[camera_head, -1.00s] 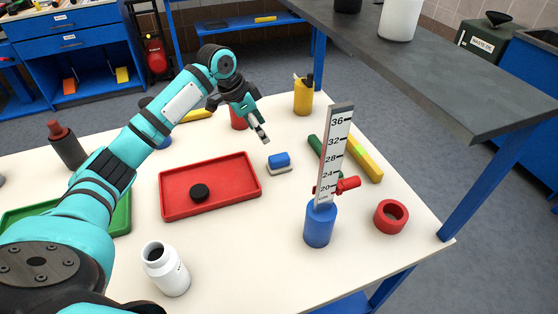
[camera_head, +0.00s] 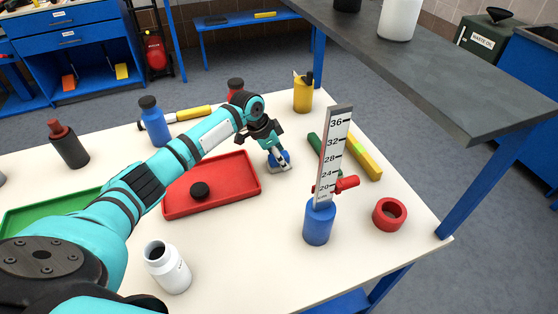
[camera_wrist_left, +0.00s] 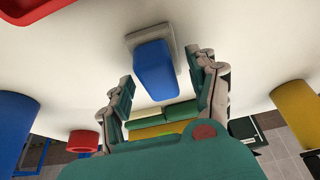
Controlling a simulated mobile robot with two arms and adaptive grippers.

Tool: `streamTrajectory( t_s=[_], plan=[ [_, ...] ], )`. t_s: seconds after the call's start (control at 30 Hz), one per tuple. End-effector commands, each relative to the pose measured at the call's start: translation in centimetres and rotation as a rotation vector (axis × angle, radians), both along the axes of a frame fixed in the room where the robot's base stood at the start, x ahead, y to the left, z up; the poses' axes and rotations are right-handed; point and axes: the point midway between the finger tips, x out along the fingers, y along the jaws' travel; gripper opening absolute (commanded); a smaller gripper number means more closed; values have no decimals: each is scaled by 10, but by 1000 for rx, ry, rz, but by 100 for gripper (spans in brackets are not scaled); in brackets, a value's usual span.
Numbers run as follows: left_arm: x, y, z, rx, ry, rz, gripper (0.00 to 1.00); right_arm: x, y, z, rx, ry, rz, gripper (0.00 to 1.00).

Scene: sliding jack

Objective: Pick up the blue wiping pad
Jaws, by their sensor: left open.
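The blue wiping pad (camera_head: 279,160) is a small blue block on a grey base, lying on the table right of the red tray. My left gripper (camera_head: 284,163) is directly over it and partly hides it in the head view. In the left wrist view the pad (camera_wrist_left: 155,70) sits between and just beyond the two fingers of the open left gripper (camera_wrist_left: 162,88). The fingers stand apart on either side with a gap to the pad. My right gripper is not in view.
The red tray (camera_head: 240,187) with a black puck (camera_head: 200,190) is left of the pad. A blue jack with an upright scale (camera_head: 332,150), a red ring (camera_head: 390,214) and green and yellow bars (camera_head: 363,158) are to the right.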

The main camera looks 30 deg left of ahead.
Motion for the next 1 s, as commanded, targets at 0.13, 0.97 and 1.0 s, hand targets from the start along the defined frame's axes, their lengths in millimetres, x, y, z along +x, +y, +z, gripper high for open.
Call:
streamTrajectory(
  t_s=[0.13, 0.97, 1.0],
  plan=[
    [0, 0, 0, 1, -1, 0, 60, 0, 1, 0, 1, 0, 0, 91],
    [1, 0, 7, -1, -3, 1, 7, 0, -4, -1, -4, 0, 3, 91],
    [1, 0, 10, -1, -3, 1, 7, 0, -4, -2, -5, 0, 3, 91]
  ],
)
